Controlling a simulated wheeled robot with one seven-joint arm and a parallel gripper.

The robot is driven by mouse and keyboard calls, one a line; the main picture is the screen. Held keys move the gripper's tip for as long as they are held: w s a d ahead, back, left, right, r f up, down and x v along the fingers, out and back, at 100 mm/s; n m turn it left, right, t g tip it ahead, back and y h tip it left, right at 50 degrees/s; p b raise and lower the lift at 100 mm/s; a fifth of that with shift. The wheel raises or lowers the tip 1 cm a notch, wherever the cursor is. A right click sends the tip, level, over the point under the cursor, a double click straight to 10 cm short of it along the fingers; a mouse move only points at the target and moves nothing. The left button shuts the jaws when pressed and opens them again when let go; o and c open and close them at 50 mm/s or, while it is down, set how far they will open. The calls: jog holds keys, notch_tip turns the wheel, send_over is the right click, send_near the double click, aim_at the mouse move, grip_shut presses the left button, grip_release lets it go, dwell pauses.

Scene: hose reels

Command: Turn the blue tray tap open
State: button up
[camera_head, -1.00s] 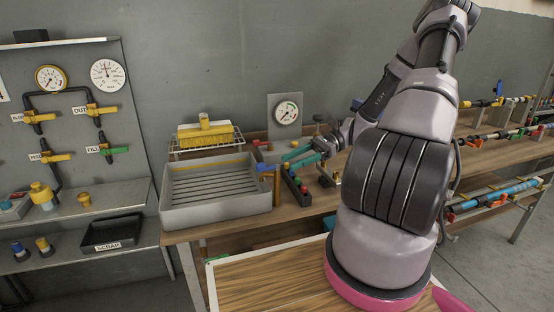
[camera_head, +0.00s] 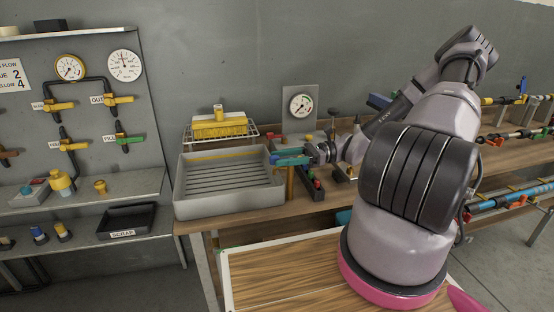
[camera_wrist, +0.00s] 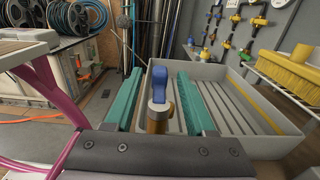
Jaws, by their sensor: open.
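The blue tray tap (camera_wrist: 158,84) stands upright on a brass body in the wrist view, at the near edge of the grey ribbed tray (camera_wrist: 290,143). My gripper (camera_wrist: 157,92) is open, with one teal finger on each side of the tap's blue handle. I see a gap between the handle and each finger. In the head view my gripper (camera_head: 290,159) is at the right end of the grey tray (camera_head: 232,212). There the fingers mostly hide the blue handle, and the brass post (camera_head: 290,182) shows below them.
A yellow brush (camera_head: 219,128) lies on a wire rack behind the tray. A dial gauge (camera_head: 301,105) stands behind my gripper. A dark strip with coloured knobs (camera_head: 316,190) is just right of the tap. A wall panel with valves (camera_head: 60,145) is at the left.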

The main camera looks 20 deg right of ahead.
jog(key=shift+a, duration=0.9)
grip_shut()
